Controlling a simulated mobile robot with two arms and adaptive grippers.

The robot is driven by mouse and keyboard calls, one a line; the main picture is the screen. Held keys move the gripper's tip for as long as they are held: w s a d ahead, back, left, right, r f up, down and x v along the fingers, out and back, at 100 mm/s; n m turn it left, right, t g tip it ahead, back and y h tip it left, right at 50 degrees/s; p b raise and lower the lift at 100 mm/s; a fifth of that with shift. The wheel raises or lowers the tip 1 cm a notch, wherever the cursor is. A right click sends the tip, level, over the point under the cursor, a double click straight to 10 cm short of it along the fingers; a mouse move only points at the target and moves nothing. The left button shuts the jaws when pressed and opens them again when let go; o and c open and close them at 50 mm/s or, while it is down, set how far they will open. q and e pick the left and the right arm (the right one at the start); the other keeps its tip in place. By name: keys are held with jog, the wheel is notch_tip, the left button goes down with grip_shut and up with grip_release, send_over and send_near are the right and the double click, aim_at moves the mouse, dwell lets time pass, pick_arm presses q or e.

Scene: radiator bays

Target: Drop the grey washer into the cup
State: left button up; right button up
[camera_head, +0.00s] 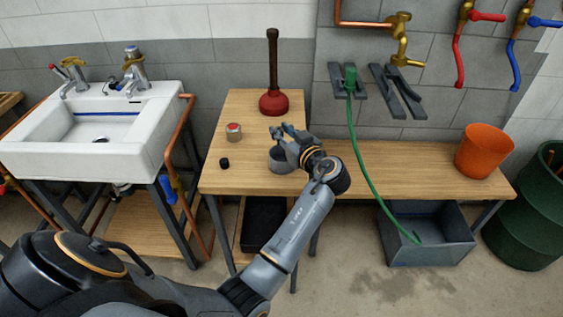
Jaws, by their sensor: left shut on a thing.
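A grey cup (281,161) stands upright on the wooden bench, its open top partly hidden by my left gripper. My left gripper (276,132) reaches in over the cup, with its fingertips above the cup's far rim. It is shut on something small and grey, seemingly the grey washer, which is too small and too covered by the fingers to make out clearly. No other washer shows on the bench. My right gripper is not in view.
A plunger (273,103) stands behind the cup. A red-and-white tin (233,131) and a small black cylinder (224,163) stand to its left. A green hose (362,170) hangs to the right. An orange bucket (485,150) stands at the bench's right end.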

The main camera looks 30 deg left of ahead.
pick_arm(q)
jog(key=o, duration=0.9)
jog(key=shift+r, duration=0.25)
notch_tip(320, 180, up, 10)
jog(key=shift+f, duration=0.2)
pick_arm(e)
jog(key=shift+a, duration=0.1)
